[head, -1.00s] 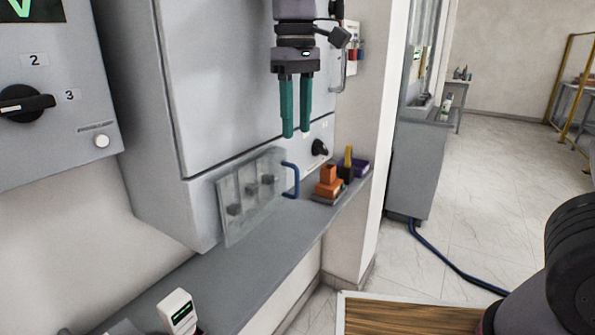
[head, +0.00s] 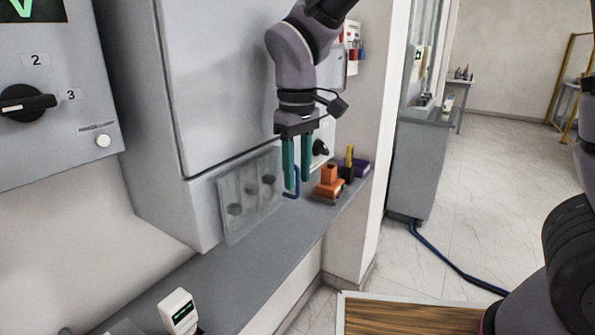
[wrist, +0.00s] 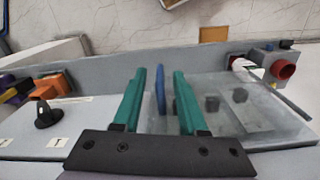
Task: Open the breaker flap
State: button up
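The breaker flap (head: 246,200) is a clear panel on the lower front of the grey cabinet, with several dark breakers behind it. It looks shut. Its blue handle (head: 297,188) is on the right edge, partly hidden behind my fingers in the head view. My gripper (head: 297,187) points down at the handle, with its two green fingers apart. In the wrist view the blue handle (wrist: 161,90) lies between the open fingers of my gripper (wrist: 159,75), nearer the right one, with gaps on both sides. The flap (wrist: 250,105) extends to the right there.
A grey shelf (head: 262,258) runs below the cabinet. Orange, purple and black items (head: 329,182) stand on it right of the handle. A black knob (head: 320,147) is on the cabinet beside my gripper. A white handheld device (head: 178,310) is at the lower left.

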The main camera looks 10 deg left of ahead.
grip_shut()
jog(key=shift+w, duration=0.1)
dwell(1.2)
